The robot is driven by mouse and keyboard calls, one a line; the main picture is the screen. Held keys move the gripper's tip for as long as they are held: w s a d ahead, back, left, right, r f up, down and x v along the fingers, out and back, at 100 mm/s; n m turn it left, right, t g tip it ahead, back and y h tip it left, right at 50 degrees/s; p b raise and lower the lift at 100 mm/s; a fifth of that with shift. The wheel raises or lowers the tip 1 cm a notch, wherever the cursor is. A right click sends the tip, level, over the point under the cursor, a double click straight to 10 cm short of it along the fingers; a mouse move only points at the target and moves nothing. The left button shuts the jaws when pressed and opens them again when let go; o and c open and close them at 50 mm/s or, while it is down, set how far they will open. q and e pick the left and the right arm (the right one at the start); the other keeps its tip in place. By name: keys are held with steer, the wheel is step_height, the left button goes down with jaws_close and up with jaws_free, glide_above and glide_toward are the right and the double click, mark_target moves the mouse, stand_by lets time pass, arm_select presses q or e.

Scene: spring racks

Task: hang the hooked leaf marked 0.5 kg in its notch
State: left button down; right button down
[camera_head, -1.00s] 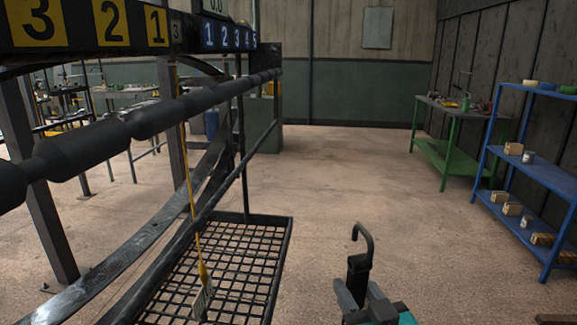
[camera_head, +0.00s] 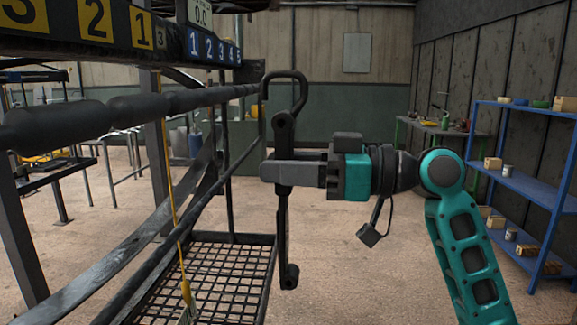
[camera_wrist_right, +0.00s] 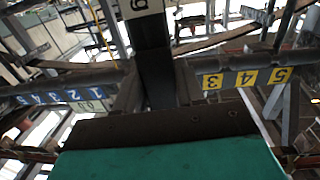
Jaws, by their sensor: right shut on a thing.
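My right gripper (camera_head: 292,173) is shut on a black hooked leaf (camera_head: 284,232), held upright in the air in the head view. The leaf's open hook (camera_head: 285,80) is at the top, just right of the far end of the dark notched beam (camera_head: 130,110); I see no clear contact. In the right wrist view the leaf (camera_wrist_right: 158,60) runs up from the jaws. A pale label (camera_wrist_right: 140,7) on it is cut off, so its weight mark cannot be read. The beam (camera_wrist_right: 60,85) lies behind it. My left gripper is not in view.
Yellow numbers (camera_head: 95,20), blue numbers (camera_head: 213,46) and a display reading 0.0 (camera_head: 200,13) sit above the beam. A blue shelf (camera_head: 530,182) stands right. The floor between is clear.

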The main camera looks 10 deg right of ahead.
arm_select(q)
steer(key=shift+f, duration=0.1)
arm_select(e)
steer(key=shift+s+r+n+g+y, duration=0.3)
steer(key=shift+s+r+n+g, duration=0.1)
steer(key=shift+s+r+g, duration=0.4)
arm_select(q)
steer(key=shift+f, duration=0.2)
arm_select(e)
steer(key=shift+w+d, duration=0.1)
